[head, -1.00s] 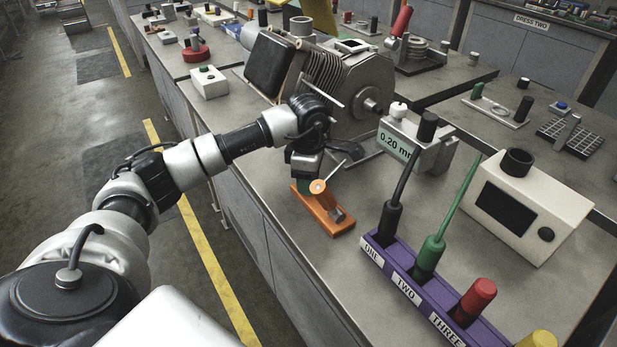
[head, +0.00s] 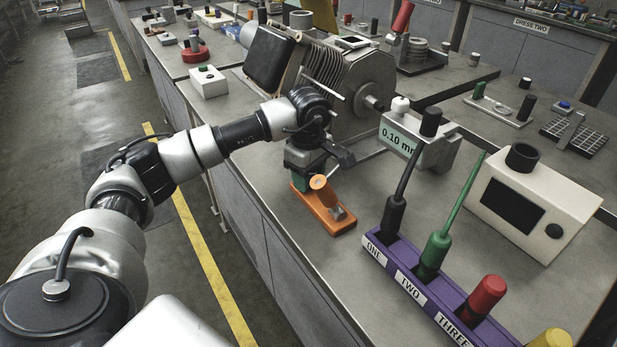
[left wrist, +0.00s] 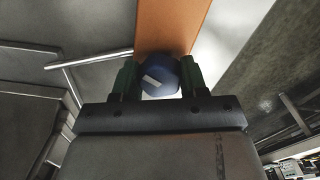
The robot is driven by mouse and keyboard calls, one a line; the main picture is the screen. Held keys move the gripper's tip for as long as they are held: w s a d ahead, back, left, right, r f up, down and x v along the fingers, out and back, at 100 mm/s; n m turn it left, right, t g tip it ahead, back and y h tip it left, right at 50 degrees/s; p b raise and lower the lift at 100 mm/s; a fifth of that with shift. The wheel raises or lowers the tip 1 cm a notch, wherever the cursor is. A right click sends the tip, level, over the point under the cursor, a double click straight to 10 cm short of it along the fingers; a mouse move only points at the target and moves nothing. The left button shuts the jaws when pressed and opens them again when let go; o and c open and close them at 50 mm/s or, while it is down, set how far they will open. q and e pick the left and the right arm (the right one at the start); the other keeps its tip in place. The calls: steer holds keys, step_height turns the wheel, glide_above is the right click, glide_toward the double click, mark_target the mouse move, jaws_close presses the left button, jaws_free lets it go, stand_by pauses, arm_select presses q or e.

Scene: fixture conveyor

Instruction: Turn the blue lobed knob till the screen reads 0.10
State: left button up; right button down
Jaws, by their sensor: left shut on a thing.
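The blue lobed knob (left wrist: 160,78) with a white pointer mark sits between the two green-padded fingers in the left wrist view. My left gripper (head: 303,178) is shut on it, at the far end of the orange base (head: 325,212). In the head view the knob is hidden by the gripper. The screen (head: 397,139) on the grey gauge block, to the right of the gripper, reads 0.10 mm. My right gripper is not in view.
A large finned motor (head: 350,90) stands just behind my left gripper. A purple rack (head: 408,292) with coloured-handled tools is at front right, and a cream box (head: 533,205) with a dark screen is beyond it. Bare bench top lies between the orange base and the rack.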

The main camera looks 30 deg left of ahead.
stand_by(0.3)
arm_select(q)
steer(key=o, duration=0.9)
steer(key=shift+o, duration=0.2)
step_height(320, 180, up, 11)
steer(key=shift+s+f, duration=0.1)
steer(key=shift+f, duration=0.05)
stand_by(0.4)
